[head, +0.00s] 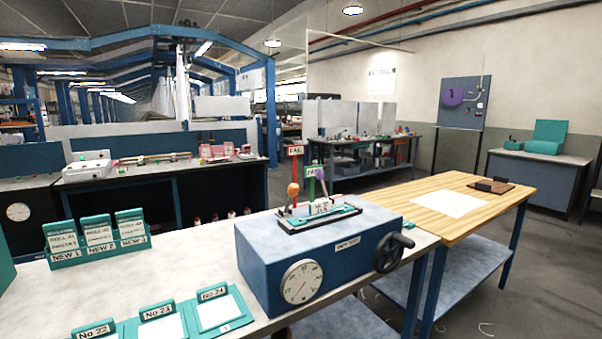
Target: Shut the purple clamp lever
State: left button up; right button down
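A lever with a purple knob (320,174) stands roughly upright on a small teal and grey fixture (318,218) on top of the blue box (300,258). A lever with an orange knob (292,189) stands upright to its left. The lower part of the purple lever is small and partly mixed with the parts around it, so I cannot tell its clamp contact. Neither of my grippers is in view.
The blue box has a dial (301,283) and a black handwheel (392,252). Red (296,151) and green signs rise behind the fixture. Teal card holders (97,238) and trays (219,312) lie to the left. A wooden table (480,212) stands at right.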

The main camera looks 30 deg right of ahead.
aim_at(320, 173)
jog(key=k+l, duration=0.1)
jog(key=l, duration=0.35)
jog(key=l+u, duration=0.1)
jog(key=l, duration=0.35)
jog(key=k+l, duration=0.2)
jog(key=l, duration=0.25)
jog(key=k+l+u, duration=0.15)
jog(key=l, duration=0.75)
jog(key=k+l+u, duration=0.1)
jog(key=l, duration=0.3)
jog(key=k+l, duration=0.2)
jog(key=l, duration=0.2)
jog(key=l+u, duration=0.05)
